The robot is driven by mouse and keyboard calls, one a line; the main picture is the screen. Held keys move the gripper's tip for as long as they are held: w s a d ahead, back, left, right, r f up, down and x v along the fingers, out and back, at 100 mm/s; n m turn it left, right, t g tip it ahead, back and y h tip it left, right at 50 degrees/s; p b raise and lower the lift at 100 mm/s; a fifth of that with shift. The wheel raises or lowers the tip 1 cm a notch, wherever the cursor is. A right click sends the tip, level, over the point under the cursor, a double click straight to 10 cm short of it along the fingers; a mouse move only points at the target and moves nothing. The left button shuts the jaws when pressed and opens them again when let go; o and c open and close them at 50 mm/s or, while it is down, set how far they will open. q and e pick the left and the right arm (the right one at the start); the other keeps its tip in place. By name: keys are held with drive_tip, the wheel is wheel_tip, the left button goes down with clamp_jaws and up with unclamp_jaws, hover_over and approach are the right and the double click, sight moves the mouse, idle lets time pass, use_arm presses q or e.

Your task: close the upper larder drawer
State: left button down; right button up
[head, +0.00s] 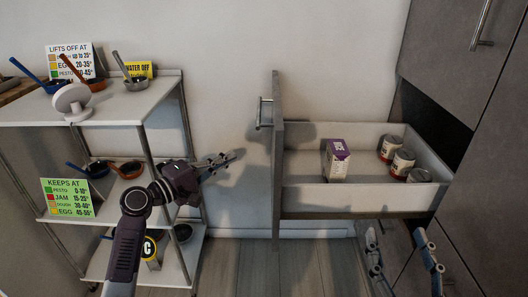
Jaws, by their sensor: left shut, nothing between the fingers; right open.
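The upper larder drawer (340,197) stands pulled out to the left from the grey cabinet on the right. Its tall grey front panel (278,165) faces left and carries a metal bar handle (265,112). Inside are a purple and white carton (337,160) and several cans (402,163). My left gripper (238,155) is shut and empty, a little left of the front panel and lower than the handle; it appears apart from the panel. My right gripper (395,236) is open and empty at the bottom right, below the drawer's near side in the picture.
A shelf rack (130,105) with ladles, sign cards and a white round object (72,102) stands on the left, close beside my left arm. Grey cabinet doors (450,40) rise at the right. Bare floor (262,265) shows below, between rack and drawer.

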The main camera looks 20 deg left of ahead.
use_arm(q)
drive_tip(key=w+d+b, duration=0.2)
drive_tip(key=w+d, duration=0.5)
drive_tip(key=w, duration=0.1)
drive_tip(key=shift+d, duration=0.35)
use_arm(e)
drive_tip(key=s+r+t+y, duration=0.2)
drive_tip(key=s+r+t, duration=0.3)
drive_tip(key=r, duration=0.5)
drive_tip(key=shift+t, duration=0.5)
drive_tip(key=shift+r, duration=0.1)
drive_tip(key=shift+w, duration=0.1)
